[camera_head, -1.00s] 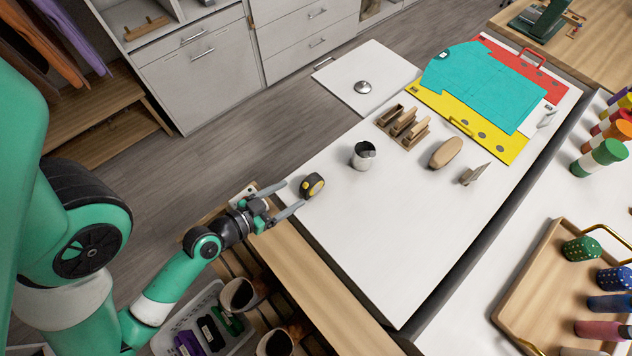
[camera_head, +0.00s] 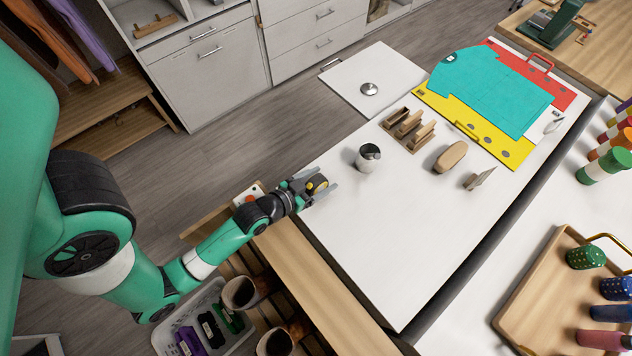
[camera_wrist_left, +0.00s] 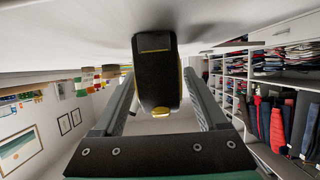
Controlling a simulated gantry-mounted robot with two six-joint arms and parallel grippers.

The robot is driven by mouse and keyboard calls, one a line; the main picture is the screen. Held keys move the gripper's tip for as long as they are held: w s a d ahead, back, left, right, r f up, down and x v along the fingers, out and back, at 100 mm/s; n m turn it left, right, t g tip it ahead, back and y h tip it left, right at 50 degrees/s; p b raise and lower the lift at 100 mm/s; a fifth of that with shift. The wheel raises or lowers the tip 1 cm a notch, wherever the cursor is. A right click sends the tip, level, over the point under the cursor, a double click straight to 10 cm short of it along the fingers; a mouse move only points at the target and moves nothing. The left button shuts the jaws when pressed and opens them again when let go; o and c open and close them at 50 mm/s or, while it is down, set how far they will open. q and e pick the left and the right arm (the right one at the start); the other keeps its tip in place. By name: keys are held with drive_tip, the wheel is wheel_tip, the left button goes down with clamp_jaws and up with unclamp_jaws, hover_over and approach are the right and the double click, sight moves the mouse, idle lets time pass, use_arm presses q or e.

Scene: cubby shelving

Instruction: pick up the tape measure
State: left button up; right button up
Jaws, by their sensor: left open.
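The tape measure (camera_head: 316,185) is black and yellow and sits at the near-left edge of the white tabletop (camera_head: 390,240). My left gripper (camera_head: 321,190) is open at the tape measure, with a finger on either side of it. In the left wrist view the tape measure (camera_wrist_left: 158,75) stands between the two open fingers of my left gripper (camera_wrist_left: 160,105), close to the palm. I see a gap between it and the fingers, at least low down. The tape measure is partly hidden by the gripper in the head view. My right gripper is not in view.
A dark-and-white cup (camera_head: 367,158) stands beyond the tape measure. A wooden rack (camera_head: 408,130), a wooden brush (camera_head: 450,156) and a small scraper-like piece (camera_head: 479,179) lie farther right. A grey bin (camera_head: 205,325) is below on the left. The near tabletop is clear.

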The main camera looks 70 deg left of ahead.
use_arm(q)
drive_tip(key=shift+w+a+f, duration=0.3)
drive_tip(key=shift+w+f, duration=0.05)
drive_tip(key=shift+w, duration=0.2)
drive_tip(key=shift+c, duration=0.2)
clamp_jaws()
